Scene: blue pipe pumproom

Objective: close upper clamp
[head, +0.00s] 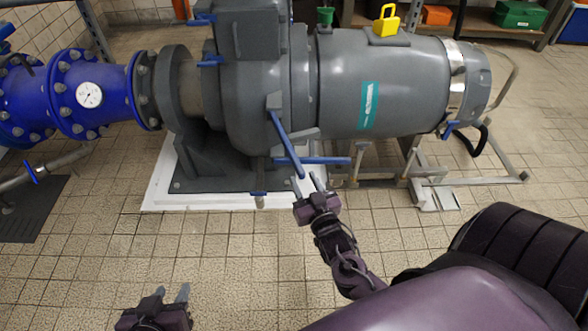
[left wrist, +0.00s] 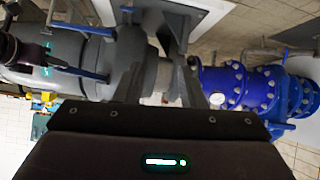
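A big grey pump housing (head: 250,90) stands on a white-edged base. Its clamp parts have blue handles: a long slanted lever (head: 287,145) and a flat blue bar (head: 322,160) low at the front, and smaller blue handles (head: 210,61) higher up on the left. I cannot tell for sure which is the upper clamp. My left gripper (head: 171,294) is open and empty over the floor at the bottom left. Its spread fingers (left wrist: 163,66) also show in the left wrist view.
A blue flanged pipe (head: 75,95) with a round gauge (head: 89,94) joins the pump at the left. Tiled floor (head: 225,250) lies free in front.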

